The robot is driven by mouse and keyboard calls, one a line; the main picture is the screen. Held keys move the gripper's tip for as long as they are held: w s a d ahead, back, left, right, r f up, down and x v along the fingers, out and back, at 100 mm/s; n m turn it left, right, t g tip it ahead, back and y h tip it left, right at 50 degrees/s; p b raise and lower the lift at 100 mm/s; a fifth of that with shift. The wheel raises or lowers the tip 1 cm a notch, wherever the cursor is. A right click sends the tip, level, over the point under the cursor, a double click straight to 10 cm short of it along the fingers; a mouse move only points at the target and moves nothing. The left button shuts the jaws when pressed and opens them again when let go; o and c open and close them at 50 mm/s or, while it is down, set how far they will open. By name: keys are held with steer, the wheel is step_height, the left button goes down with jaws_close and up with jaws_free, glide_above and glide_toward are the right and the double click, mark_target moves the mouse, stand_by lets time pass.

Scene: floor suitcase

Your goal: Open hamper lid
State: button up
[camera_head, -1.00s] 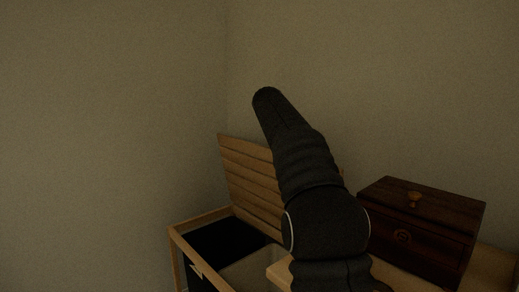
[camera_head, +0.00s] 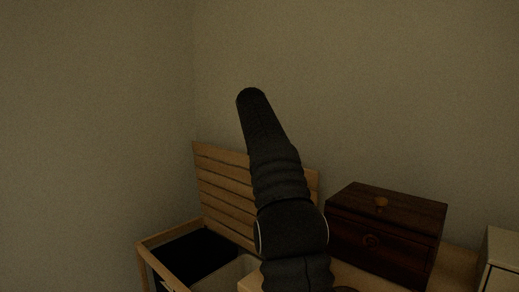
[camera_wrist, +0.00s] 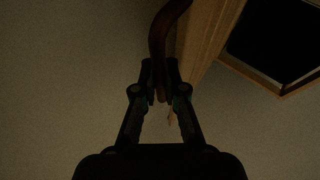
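The wooden hamper (camera_head: 143,249) stands at the lower left in the head view. Its slatted lid (camera_head: 225,187) is raised, tilted steeply back near the wall, and the dark inside shows. My arm hides part of the lid. In the wrist view the hamper's wooden rim (camera_wrist: 250,72) and dark opening show at the upper right. My gripper (camera_wrist: 160,70) is outside the rim, apart from the lid, with its fingertips fairly close together. A curved brown piece (camera_wrist: 168,22) runs between or behind the fingertips; I cannot tell whether they hold it. The gripper is hidden in the head view.
A dark wooden box (camera_head: 388,230) with a knob stands on a light wooden surface (camera_head: 455,268) right of my arm. A pale cabinet (camera_head: 500,262) is at the right edge. Walls close off the back and left. Bare floor (camera_wrist: 60,80) shows in the wrist view.

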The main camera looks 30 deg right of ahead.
steer(key=o, duration=0.5)
steer(key=shift+s+d+f, duration=0.1)
steer(key=shift+d+f, duration=0.2)
steer(key=shift+f, duration=0.15)
steer(key=shift+c, duration=0.2)
steer(key=shift+a+r, duration=0.3)
steer(key=v, duration=1.1)
steer(key=shift+s+r, duration=0.2)
steer(key=shift+r, duration=0.15)
steer(key=shift+a, duration=0.15)
